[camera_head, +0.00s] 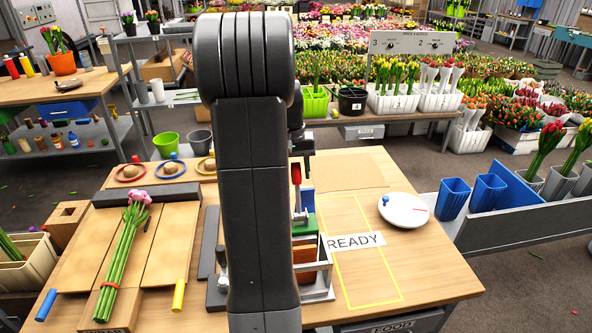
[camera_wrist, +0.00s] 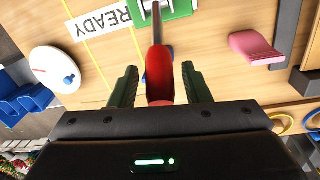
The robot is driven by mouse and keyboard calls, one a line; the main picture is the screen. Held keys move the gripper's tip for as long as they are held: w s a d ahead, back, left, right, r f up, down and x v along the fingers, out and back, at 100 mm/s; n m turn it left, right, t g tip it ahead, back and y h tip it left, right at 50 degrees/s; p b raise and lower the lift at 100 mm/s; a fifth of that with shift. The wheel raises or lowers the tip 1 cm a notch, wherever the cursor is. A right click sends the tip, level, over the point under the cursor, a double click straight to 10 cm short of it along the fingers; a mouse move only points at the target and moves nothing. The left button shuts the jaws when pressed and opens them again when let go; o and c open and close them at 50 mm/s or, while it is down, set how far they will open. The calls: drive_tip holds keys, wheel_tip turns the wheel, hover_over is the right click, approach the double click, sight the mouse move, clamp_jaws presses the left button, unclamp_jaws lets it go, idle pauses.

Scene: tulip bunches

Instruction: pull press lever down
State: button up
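The press lever has a red handle (camera_wrist: 159,75) on a metal rod that runs to a green base (camera_wrist: 178,8) in the wrist view. In the head view the red handle (camera_head: 296,173) stands upright above the green press part (camera_head: 304,226), just right of my arm. My gripper (camera_wrist: 160,80) is open, with one dark green finger on each side of the red handle. A gap shows between the handle and each finger. In the head view my arm hides the left part of the press and most of my gripper.
Right of the press are a yellow outlined area with a READY sign (camera_head: 355,241) and a round white dial (camera_head: 405,210). Tied tulips (camera_head: 124,250) lie on a wooden board at left. A pink piece (camera_wrist: 255,47) lies beside the handle in the wrist view.

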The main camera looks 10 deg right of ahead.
clamp_jaws()
drive_tip(key=shift+s+b, duration=0.1)
drive_tip(key=shift+b, duration=0.2)
drive_tip(key=s+t+b, duration=0.1)
drive_tip(key=b, duration=0.1)
drive_tip(key=s+t+b, duration=0.1)
drive_tip(key=b, duration=0.2)
drive_tip(key=shift+s+r+t, duration=0.3)
drive_tip(key=shift+s+t, duration=0.05)
drive_tip(key=shift+t, duration=0.05)
drive_tip(key=s+t+b, duration=0.7)
drive_tip(key=s+b, duration=0.2)
drive_tip(key=b, duration=0.5)
drive_tip(key=shift+s+f, duration=0.25)
drive_tip(key=shift+f, duration=0.05)
drive_tip(key=shift+o, duration=1.5)
unclamp_jaws()
drive_tip(key=shift+m, duration=0.3)
